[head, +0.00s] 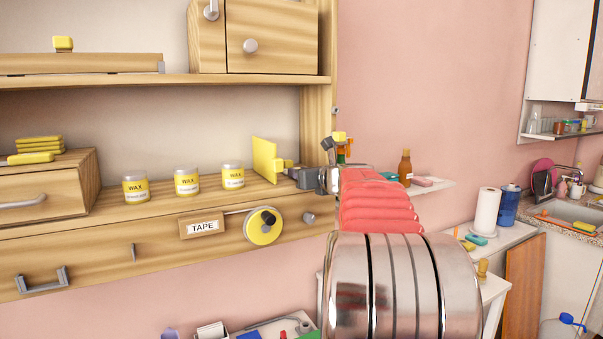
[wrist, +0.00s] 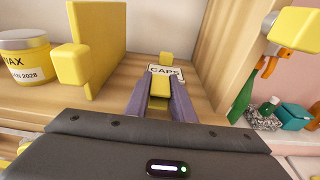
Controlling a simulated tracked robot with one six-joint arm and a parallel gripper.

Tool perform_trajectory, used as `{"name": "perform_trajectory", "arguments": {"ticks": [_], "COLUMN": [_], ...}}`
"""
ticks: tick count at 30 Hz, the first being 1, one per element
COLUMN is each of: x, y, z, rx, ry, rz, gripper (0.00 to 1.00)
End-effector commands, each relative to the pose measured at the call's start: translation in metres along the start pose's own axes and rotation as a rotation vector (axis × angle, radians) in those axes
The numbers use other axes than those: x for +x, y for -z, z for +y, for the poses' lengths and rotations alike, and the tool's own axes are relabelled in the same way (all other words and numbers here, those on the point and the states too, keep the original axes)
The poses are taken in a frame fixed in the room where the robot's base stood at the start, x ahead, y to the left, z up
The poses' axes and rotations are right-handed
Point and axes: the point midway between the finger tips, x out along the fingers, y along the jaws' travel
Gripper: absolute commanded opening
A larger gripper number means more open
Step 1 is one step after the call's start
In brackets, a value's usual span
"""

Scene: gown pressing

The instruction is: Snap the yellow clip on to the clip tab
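My gripper (wrist: 158,95) reaches over the shelf with its two purple-grey fingers close together. A small yellow piece, seemingly the yellow clip (wrist: 158,106), lies between the fingers; most of it is hidden by them. In the head view my gripper (head: 289,164) is seen from the side, near an upright yellow panel (head: 265,158) with a yellow block (wrist: 72,63) on its face. I cannot tell for certain which part is the clip tab.
Wax jars (head: 187,182) stand on the shelf (head: 110,217) left of the panel. The wooden side post (wrist: 218,45) rises close on the right. A tape roll (head: 263,226) hangs below the shelf.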

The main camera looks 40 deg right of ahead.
Motion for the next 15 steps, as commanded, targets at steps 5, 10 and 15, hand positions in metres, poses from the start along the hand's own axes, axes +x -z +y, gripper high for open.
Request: {"name": "perform_trajectory", "arguments": {"ticks": [5,10,15], "x": [0.0000,0.0000,-0.0012], "y": [-0.0002,-0.0002,-0.0004], "z": [-0.0001,-0.0001,-0.0002], "rx": [0.000,0.000,0.000], "ry": [0.000,0.000,0.000], "rz": [0.000,0.000,0.000], "gripper": [0.35,0.38,0.38]}}
